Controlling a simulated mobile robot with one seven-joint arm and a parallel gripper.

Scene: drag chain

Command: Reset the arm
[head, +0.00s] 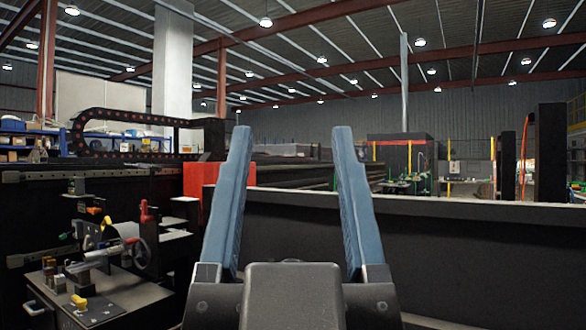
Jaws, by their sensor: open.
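My gripper (290,150) is in the middle foreground of the head view. Its two blue fingers point up and stand well apart, with nothing between them. Its dark grey body (293,295) fills the bottom centre. A black drag chain (125,117) curves over the machine at the left, well beyond my gripper and apart from it. My gripper touches nothing that I can see. The rest of my arm is hidden below the frame.
A lathe-like machine (110,250) with levers and a handwheel stands at the left. A red block (200,178) is behind my left finger. A long dark wall with a grey top edge (450,207) crosses the right side. Open air surrounds the fingers.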

